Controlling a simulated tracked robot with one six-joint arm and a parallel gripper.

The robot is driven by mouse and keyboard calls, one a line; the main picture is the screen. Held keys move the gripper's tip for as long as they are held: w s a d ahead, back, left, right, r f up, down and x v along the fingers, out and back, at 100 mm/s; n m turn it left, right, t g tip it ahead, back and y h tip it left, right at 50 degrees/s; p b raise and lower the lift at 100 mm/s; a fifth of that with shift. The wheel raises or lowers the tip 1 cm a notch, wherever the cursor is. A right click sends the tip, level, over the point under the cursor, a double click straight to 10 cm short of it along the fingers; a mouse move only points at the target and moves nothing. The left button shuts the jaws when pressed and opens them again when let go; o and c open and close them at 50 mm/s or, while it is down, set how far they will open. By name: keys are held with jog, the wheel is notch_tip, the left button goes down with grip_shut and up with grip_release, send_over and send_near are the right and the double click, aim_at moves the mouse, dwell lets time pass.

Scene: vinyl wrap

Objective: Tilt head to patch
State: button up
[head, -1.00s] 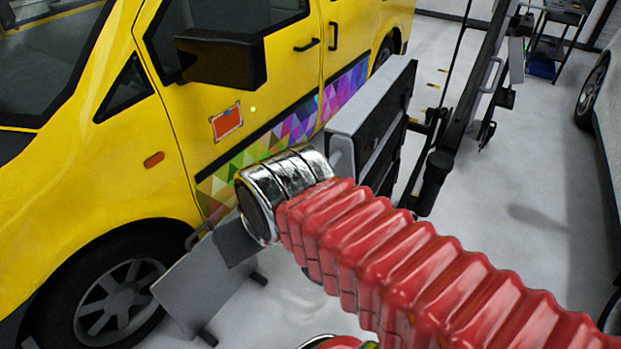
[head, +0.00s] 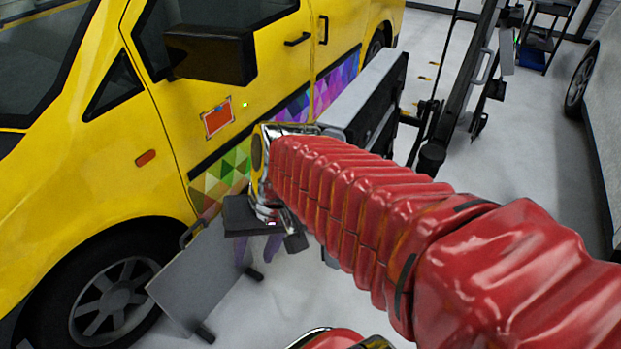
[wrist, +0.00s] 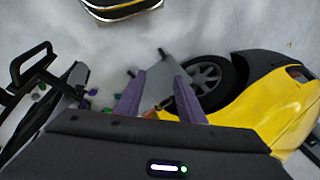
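The patch (head: 217,118) is a small orange-red rectangle with a pale, marked border on the yellow van's (head: 150,90) front door. It sits above the coloured triangle stripe (head: 226,176). A small bright dot (head: 244,104) shows on the door just right of the patch. My gripper (head: 257,255) is below and right of the patch, clear of it, with its purple fingers pointing down. The wrist view shows my gripper (wrist: 160,80) with its two fingers apart and nothing held between them. The patch does not show in the wrist view.
A grey board (head: 195,280) stands tilted by the front wheel (head: 115,300), just below my gripper. A grey box-like panel (head: 365,100) stands close to the van, behind my arm. A dark upright rig (head: 460,100) is right of it. Open floor (head: 525,170) lies further right.

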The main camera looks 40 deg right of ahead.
jog(key=w+d+f+m+t+y, duration=0.4)
jog(key=w+d+f+m+y, duration=0.45)
jog(key=m, duration=0.65)
jog(key=s+d+f+m+t+h, duration=0.1)
jog(key=d+m+t, duration=0.4)
jog(key=d, duration=0.7)
jog(key=s+d+f+m+t+h, duration=0.1)
jog(key=d+f+m+t+h, duration=0.3)
jog(key=d+m, duration=0.5)
jog(key=d+t+h, duration=0.2)
jog(key=d, duration=0.1)
jog(key=shift+s+d+f, duration=0.15)
jog(key=shift+s+f, duration=0.2)
jog(key=x, duration=1.3)
jog(key=shift+w, duration=0.4)
jog(key=shift+c, duration=0.5)
grip_shut()
